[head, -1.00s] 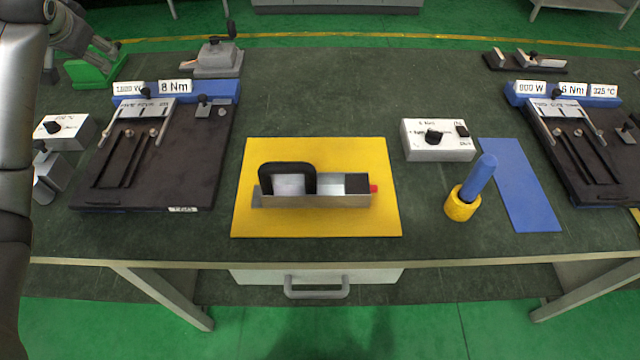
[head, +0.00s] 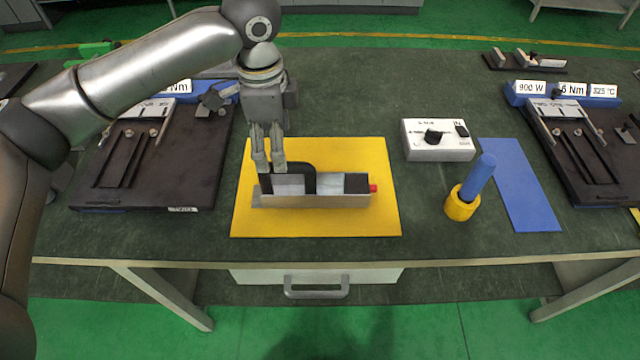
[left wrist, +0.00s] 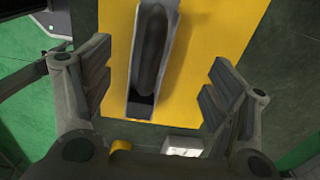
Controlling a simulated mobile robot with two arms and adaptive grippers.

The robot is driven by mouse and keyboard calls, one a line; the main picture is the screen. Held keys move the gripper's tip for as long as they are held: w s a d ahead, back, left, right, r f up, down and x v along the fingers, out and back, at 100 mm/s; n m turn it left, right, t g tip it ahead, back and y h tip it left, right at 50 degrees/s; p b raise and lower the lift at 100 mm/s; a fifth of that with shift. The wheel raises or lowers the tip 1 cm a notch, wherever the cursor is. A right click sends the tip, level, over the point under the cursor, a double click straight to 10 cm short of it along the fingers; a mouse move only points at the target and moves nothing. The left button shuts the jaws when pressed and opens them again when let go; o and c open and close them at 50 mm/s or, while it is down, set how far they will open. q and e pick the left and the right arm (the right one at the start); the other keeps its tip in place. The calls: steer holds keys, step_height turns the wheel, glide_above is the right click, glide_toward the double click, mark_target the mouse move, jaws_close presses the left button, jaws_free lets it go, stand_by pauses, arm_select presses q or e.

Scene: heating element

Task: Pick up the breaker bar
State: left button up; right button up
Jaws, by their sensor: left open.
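On the yellow mat (head: 340,225) lies a long grey metal holder (head: 325,201) with a black arched handle (head: 309,178) on its left part and a red tip (head: 373,188) at its right end. I take this handled piece to be the breaker bar. My left gripper (head: 269,168) points down just above and behind the handle's left part, hiding some of it. In the left wrist view the black handle (left wrist: 150,50) lies ahead, between the lines of the two spread, empty fingers (left wrist: 158,85). My right gripper is not in view.
A blue tool (head: 480,176) stands in a yellow cup (head: 461,206), beside a blue mat (head: 520,185). A white control box (head: 437,150) stands behind. Dark fixture boards lie at left (head: 160,170) and right (head: 585,160). The table front is clear.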

mark_target(278, 185)
arm_select(q)
steer(key=f, duration=1.2)
steer(key=shift+s+a, duration=0.1)
steer(key=shift+s, duration=0.25)
jaws_close()
